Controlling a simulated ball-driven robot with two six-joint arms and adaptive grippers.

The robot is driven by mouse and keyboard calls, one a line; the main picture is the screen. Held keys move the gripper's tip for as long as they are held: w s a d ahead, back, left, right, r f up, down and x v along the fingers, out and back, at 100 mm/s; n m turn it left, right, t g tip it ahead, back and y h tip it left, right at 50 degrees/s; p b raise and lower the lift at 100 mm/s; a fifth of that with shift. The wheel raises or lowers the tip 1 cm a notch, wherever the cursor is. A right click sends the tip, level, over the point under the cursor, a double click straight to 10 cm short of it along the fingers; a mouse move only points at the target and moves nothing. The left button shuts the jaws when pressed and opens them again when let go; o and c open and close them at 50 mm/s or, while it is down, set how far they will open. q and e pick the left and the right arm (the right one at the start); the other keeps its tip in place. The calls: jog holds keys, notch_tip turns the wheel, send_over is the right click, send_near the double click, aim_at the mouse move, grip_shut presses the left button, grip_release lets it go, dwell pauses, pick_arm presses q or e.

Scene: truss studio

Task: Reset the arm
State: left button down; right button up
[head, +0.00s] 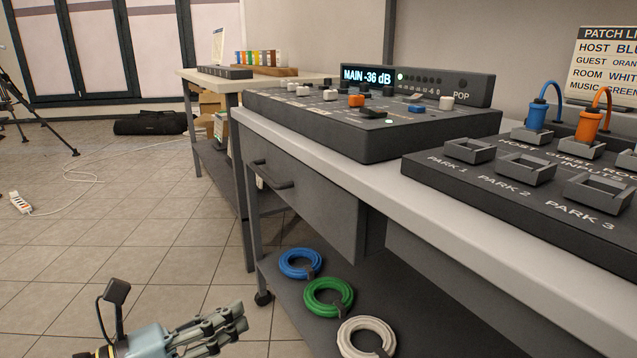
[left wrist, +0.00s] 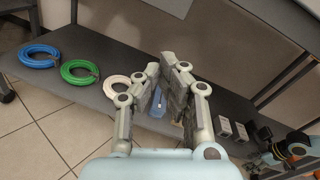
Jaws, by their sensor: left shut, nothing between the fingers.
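My left gripper (head: 238,322) shows low in the head view, left of the table and in front of its lower shelf. It is shut and nothing is held in it. In the left wrist view the same gripper (left wrist: 178,62) points over the lower shelf, its fingers close together.
The lower shelf (head: 315,322) carries blue (head: 300,264), green (head: 328,298) and white (head: 366,338) cable coils. Above are a mixer (head: 350,120) and a patch box (head: 520,185) on the tabletop. A closed drawer (head: 305,205) faces me. Tiled floor (head: 130,230) is open at left.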

pick_arm(q)
jog(key=s+a+f+n+g+y, duration=0.1)
jog(key=s+a+f+n+y, duration=0.4)
jog(key=s+f+n, duration=0.35)
jog(key=s+a+f+n+g+y, duration=0.1)
jog(key=s+a+f+n+y, duration=0.45)
jog(key=f+n, duration=0.5)
jog(key=s+a+f+n+g+y, duration=0.2)
jog(key=s+a+f+n+y, duration=0.3)
jog(key=f+n, duration=0.5)
jog(key=s+f+n+g+h, duration=0.1)
jog(key=s+f+n+g, duration=0.25)
jog(key=s+n, duration=0.4)
jog(key=s+f+n+g, duration=0.2)
jog(key=s+n+g, duration=0.2)
jog(key=s, duration=0.6)
jog(key=s+r+p, duration=0.5)
jog(key=s+p, duration=0.4)
jog(key=p, duration=0.4)
jog(key=shift+s+n, duration=0.3)
jog(key=shift+n, duration=0.05)
pick_arm(e)
jog(key=s+r, duration=0.5)
jog(key=s, duration=0.5)
jog(key=shift+a, duration=0.4)
